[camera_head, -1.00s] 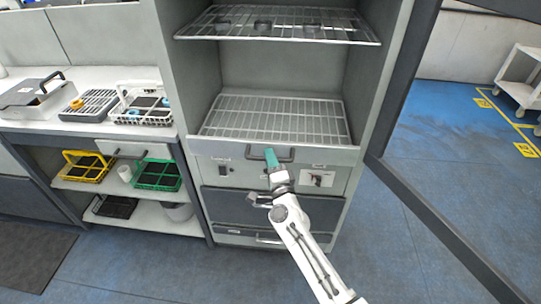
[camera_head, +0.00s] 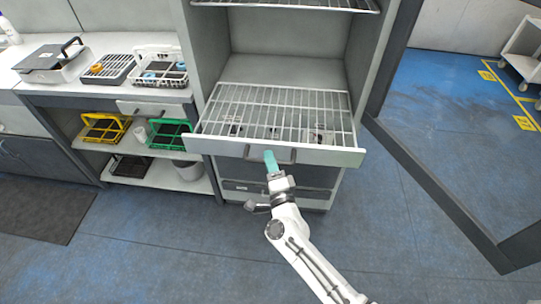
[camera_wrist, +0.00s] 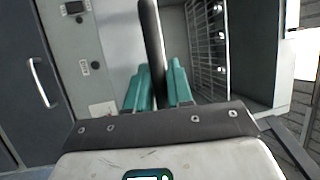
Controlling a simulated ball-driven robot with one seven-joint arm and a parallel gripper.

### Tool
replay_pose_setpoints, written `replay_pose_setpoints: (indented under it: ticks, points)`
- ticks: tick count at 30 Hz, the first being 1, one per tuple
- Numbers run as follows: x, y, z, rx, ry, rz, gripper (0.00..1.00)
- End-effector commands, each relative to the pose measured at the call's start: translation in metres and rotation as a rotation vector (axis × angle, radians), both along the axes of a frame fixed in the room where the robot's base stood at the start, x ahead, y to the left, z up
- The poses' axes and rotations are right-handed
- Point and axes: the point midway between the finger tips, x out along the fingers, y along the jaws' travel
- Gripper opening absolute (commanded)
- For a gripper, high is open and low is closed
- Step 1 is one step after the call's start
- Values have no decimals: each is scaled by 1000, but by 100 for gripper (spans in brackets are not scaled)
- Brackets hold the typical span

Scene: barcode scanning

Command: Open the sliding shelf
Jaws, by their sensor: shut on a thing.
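The sliding shelf (camera_head: 297,110) is a wire rack with a grey front panel in the tall grey cabinet. It is pulled out, and its front stands forward of the cabinet body. My gripper (camera_head: 270,161) has teal fingers and is at the dark handle (camera_head: 286,154) in the middle of the shelf's front. In the wrist view, the teal fingers of my gripper (camera_wrist: 158,88) lie on either side of the dark handle bar (camera_wrist: 151,45), shut on it. The wire rack (camera_wrist: 203,50) shows to the right of the handle there.
The open cabinet door (camera_head: 440,190) stands at the right. A bench (camera_head: 60,95) at the left holds a grey case (camera_head: 50,62) and racks, with yellow (camera_head: 105,130) and green (camera_head: 172,135) baskets below. Blue floor (camera_head: 130,245) is clear in front.

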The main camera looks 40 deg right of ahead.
Motion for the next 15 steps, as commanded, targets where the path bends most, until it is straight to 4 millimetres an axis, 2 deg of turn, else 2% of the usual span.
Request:
replay_pose_setpoints:
  ticks: [7,8,12,15]
  points:
    - [-1,0,-2,2,2,-1,0]
    - [-1,0,-2,2,2,-1,22]
    - [0,0,-1,2,1,-1,36]
    - [0,0,-1,2,1,-1,42]
